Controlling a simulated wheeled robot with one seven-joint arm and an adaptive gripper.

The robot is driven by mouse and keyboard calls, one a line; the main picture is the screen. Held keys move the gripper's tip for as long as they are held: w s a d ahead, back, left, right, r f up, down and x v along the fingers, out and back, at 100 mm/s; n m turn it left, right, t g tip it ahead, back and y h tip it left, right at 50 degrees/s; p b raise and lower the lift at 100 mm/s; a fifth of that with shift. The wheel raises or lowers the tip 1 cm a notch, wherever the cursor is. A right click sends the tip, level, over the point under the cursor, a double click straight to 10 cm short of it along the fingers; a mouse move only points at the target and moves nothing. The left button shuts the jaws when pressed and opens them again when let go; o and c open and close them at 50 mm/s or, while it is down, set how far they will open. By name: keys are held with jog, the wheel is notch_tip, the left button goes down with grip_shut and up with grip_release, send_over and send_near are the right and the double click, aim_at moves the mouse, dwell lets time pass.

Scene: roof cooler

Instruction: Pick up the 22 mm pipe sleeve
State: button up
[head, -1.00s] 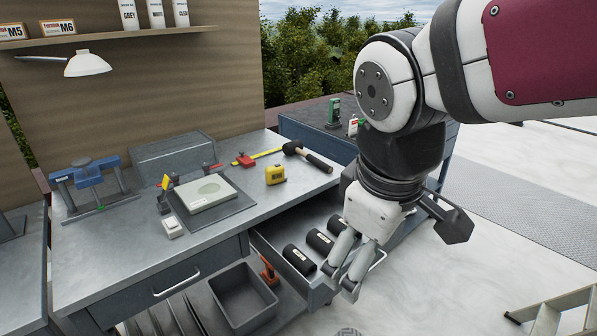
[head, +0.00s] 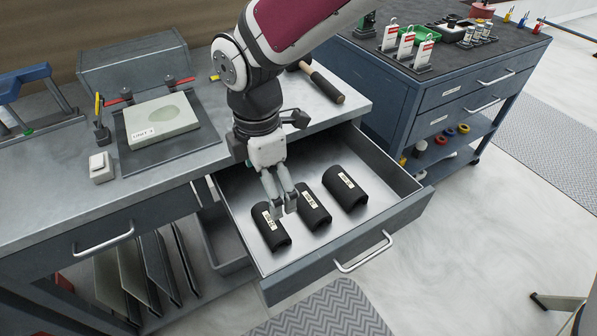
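Three black pipe sleeves lie side by side in the open drawer (head: 375,222): a left sleeve (head: 272,236), a middle sleeve (head: 318,213) and a right sleeve (head: 347,192). Each has a small pale label, too small to read, so I cannot tell which one is 22 mm. My gripper (head: 283,210) points down over the drawer, with its fingertips in the picture at the gap between the left and middle sleeves. The two fingers look apart with nothing between them. Whether a fingertip touches a sleeve cannot be told.
The bench top (head: 45,195) above the drawer carries a pale block (head: 160,120) on a dark mat, a white box (head: 101,167) and a hammer (head: 325,84). A blue cabinet (head: 405,95) stands to the right.

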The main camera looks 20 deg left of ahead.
jog(key=b, duration=0.1)
send_over(270, 220)
jog(key=f, duration=0.7)
jog(key=shift+d, duration=0.2)
jog(key=shift+a+f+b, duration=0.2)
jog(key=shift+f+b, duration=0.65)
jog(key=shift+f, duration=1.95)
jog(key=c, duration=0.7)
